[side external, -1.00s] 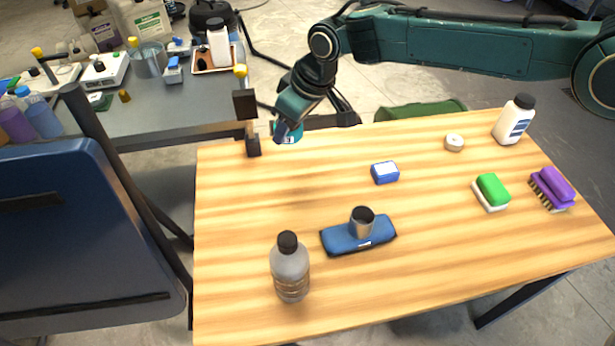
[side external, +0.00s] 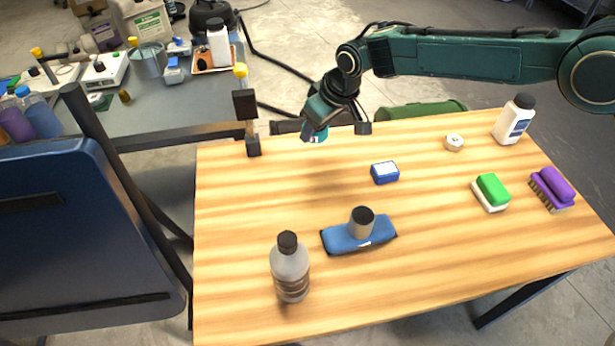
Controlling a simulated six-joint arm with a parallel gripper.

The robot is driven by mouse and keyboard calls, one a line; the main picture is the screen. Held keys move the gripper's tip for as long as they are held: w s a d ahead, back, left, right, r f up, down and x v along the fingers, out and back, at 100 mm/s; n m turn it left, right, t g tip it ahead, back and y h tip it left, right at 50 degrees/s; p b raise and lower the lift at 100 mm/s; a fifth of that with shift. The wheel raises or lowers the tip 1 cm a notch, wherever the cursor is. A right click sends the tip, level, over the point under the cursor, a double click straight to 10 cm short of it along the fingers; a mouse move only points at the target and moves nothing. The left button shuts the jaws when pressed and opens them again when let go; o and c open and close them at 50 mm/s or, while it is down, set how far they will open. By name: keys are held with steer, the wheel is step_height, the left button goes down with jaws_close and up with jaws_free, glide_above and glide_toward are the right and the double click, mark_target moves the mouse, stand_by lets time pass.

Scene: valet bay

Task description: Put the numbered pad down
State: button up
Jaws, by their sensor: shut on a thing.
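My gripper (side external: 313,127) is above the far left part of the wooden table (side external: 250,215), towards its back edge. It is shut on a small teal pad (side external: 318,136) with a pale marking. The pad is mostly covered by the fingers, and I cannot read a number on it. A soft shadow lies on the table below, and the pad looks held above the surface.
A blue box (side external: 385,173) lies right of my gripper. A blue pad with a metal cup (side external: 361,223) and a grey bottle (side external: 290,268) stand nearer. A post (side external: 247,125) rises at the back left. The left middle of the table is clear.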

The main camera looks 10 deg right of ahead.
step_height(320, 180, down, 11)
steer(key=shift+r, duration=0.15)
steer(key=shift+f, duration=2.1)
steer(key=shift+f, duration=0.15)
steer(key=o, duration=0.9)
steer(key=shift+o, duration=0.2)
steer(key=shift+v, duration=0.8)
steer(key=v, duration=1)
steer(key=shift+r, duration=0.35)
